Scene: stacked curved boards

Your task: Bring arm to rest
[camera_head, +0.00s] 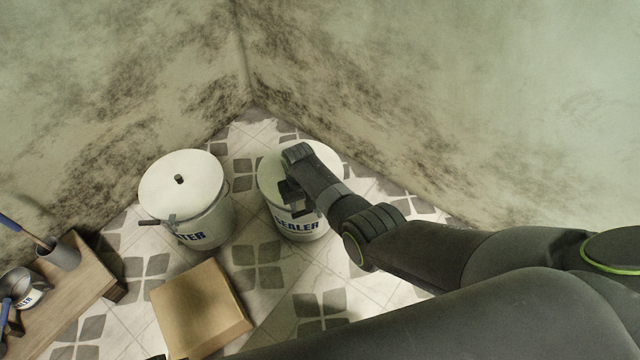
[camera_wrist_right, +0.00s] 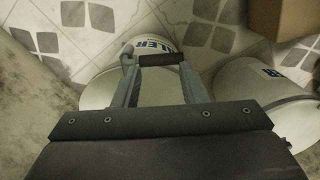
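My right gripper (camera_head: 287,190) is at the front upper side of a white bucket lettered "SEALER" (camera_head: 306,228), with my right arm reaching in from the right. In the right wrist view its two grey fingers (camera_wrist_right: 160,80) stand apart, so it is open. A short black bar (camera_wrist_right: 162,59), perhaps the bucket's handle grip, spans the gap near the fingertips. I cannot tell whether the fingers touch it. The bucket (camera_wrist_right: 105,88) lies beyond the fingers there. My left gripper is not in view.
A second lidded white bucket (camera_head: 205,215) stands to the left. A brown box (camera_head: 202,310) lies on the patterned tile floor. A wooden bench (camera_head: 75,292) with tools and containers is at lower left. Mouldy walls (camera_head: 340,70) meet in a corner behind the buckets.

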